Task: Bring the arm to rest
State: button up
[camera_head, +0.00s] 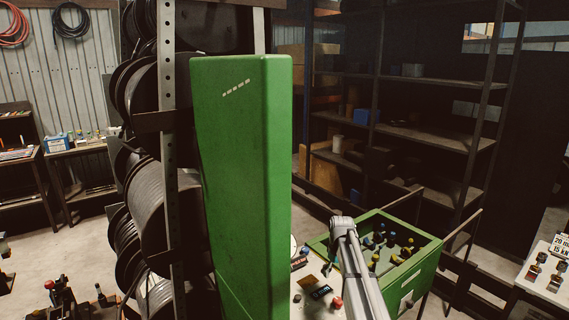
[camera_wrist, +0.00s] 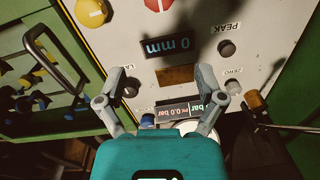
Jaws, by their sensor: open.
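My gripper (camera_wrist: 161,78) is open and empty in the wrist view, its two fingers spread over a light control panel (camera_wrist: 190,50). The panel appears upside down, with a "0 mm" display (camera_wrist: 167,46), a "0.0 bar" display (camera_wrist: 178,113), a black button by the word PEAK (camera_wrist: 227,48), a yellow knob (camera_wrist: 92,11) and part of a red control (camera_wrist: 158,4). I cannot tell whether a finger touches the panel. In the head view my grey arm (camera_head: 360,270) reaches across beside the tall green crimper housing (camera_head: 245,170); the fingertips cannot be made out there.
A green bin (camera_head: 424,267) of fittings stands right of the arm, close to it. A rack of black hose reels (camera_head: 150,185) is left of the housing. Dark shelves (camera_head: 440,135) stand behind. A light table (camera_head: 545,272) is at far right. Open floor shows at left.

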jog(key=s, duration=0.1)
jog(key=s+f+b, duration=0.1)
jog(key=s, duration=0.1)
jog(key=shift+m, duration=0.3)
jog(key=s+f+m+b, duration=0.2)
jog(key=s+f+b, duration=0.2)
jog(key=s, duration=0.9)
jog(key=s+f+m+b, duration=0.3)
jog(key=s+f+b, duration=0.2)
jog(key=s, duration=0.8)
jog(key=shift+s+a+h, duration=0.3)
jog(key=shift+s+a, duration=0.05)
jog(key=shift+s, duration=0.05)
